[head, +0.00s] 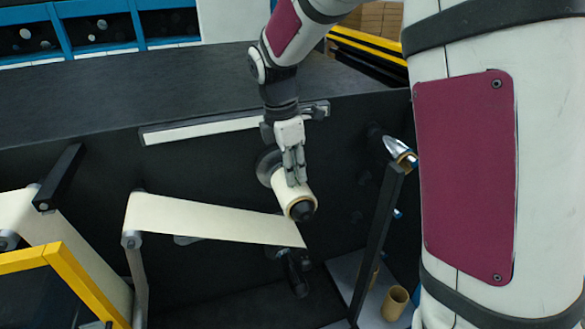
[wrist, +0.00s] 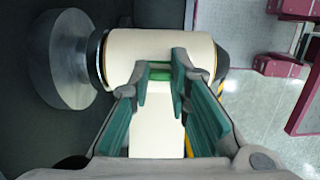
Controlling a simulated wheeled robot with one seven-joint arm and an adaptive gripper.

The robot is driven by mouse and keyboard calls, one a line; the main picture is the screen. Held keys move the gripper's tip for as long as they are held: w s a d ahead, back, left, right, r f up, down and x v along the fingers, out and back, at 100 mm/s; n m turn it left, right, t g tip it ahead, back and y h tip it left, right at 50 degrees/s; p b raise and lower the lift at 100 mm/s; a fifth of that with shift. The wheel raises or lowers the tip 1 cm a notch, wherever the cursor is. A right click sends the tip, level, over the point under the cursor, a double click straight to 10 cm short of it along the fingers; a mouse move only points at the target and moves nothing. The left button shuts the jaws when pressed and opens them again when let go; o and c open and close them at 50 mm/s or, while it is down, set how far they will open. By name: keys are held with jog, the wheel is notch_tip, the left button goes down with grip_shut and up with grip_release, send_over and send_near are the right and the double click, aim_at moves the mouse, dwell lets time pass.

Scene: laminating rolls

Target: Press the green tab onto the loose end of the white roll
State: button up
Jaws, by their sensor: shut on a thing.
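The white roll (head: 283,190) sits on a spindle on the dark machine face. It fills the upper middle of the wrist view (wrist: 130,52). A pale strip (head: 215,219) runs from the left roller to a slanted end just below the roll; part of a pale strip (wrist: 155,145) shows between my fingers. My gripper (head: 297,182) is at the roll's front side. In the wrist view its teal-padded fingers (wrist: 162,66) are closed on the small green tab (wrist: 160,74), at the roll's surface. Whether the tab touches the roll or strip, I cannot tell.
A metal disc (wrist: 70,60) stands behind the roll on its spindle. A dark upright bar (head: 378,235) is to the right, with a cardboard core (head: 395,302) low beside it. A yellow frame (head: 75,280) is at lower left. A dark ledge (head: 190,90) runs above.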

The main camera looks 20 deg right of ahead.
dwell(0.3)
jog(key=o, duration=0.8)
notch_tip(320, 180, up, 11)
jog(key=a, duration=0.2)
jog(key=s+d+r+m+t+y, duration=0.15)
jog(key=s+r+m, duration=0.25)
jog(key=s+m, duration=0.45)
jog(key=s+f+m+t, duration=0.1)
jog(key=s+m, duration=0.2)
jog(key=s, duration=0.1)
jog(key=s+f+m+t+b, duration=0.1)
jog(key=s+f+m, duration=0.1)
jog(key=s, duration=0.3)
jog(key=s+f+m+t, duration=0.2)
jog(key=s+m, duration=0.2)
jog(key=s, duration=0.1)
jog(key=shift+d+m, duration=0.3)
jog(key=shift+m, duration=0.05)
